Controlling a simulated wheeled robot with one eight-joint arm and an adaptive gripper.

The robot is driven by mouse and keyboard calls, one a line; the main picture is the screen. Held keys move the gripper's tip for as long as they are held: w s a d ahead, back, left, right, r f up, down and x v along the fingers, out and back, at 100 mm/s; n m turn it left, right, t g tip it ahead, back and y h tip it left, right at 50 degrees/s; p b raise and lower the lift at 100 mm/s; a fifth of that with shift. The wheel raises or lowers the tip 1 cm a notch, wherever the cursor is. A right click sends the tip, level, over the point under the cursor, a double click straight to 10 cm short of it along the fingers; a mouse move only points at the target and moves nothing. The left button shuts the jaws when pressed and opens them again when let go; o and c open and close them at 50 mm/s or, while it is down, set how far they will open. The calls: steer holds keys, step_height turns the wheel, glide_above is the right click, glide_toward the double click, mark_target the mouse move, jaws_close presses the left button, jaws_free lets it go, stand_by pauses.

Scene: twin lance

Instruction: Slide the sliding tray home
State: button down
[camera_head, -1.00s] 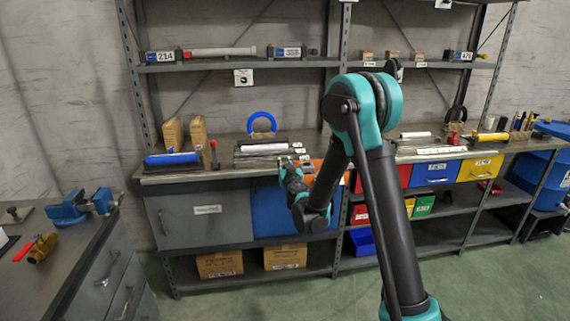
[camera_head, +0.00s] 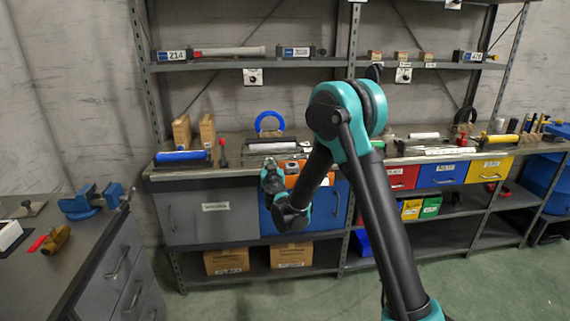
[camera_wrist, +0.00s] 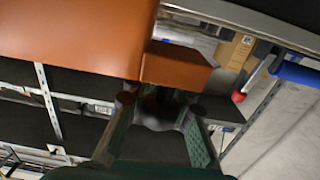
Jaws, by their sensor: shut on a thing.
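An orange, box-like piece (camera_head: 292,179), which looks like the sliding tray, shows at the bench front above the blue cabinet door. My arm hides its right part. In the wrist view a large orange panel (camera_wrist: 75,35) fills the upper left, with a smaller orange block (camera_wrist: 178,68) beside it. My gripper (camera_wrist: 160,105) is at the lower edge of this block and shut on it; the exact contact is dark and partly hidden. In the head view my gripper (camera_head: 270,180) is at the left end of the orange piece.
A grey bench (camera_head: 350,158) carries a blue-handled roller (camera_head: 182,156), a blue ring (camera_head: 269,122) and wooden blocks (camera_head: 182,133). Red, blue (camera_head: 443,174) and yellow drawers are on the right. A side bench with a blue vise (camera_head: 82,205) stands at left. The floor in front is clear.

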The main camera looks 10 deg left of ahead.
steer(key=s+a, duration=0.4)
steer(key=a, duration=1.1)
steer(key=s+a, duration=0.5)
steer(key=a, duration=1.1)
steer(key=s+a, duration=0.4)
steer(key=a, duration=1.1)
steer(key=shift+s+a, duration=0.3)
steer(key=shift+r, duration=0.1)
steer(key=c, duration=1.5)
jaws_free()
steer(key=shift+a, duration=0.15)
steer(key=shift+o, duration=0.5)
steer(key=v, duration=1.2)
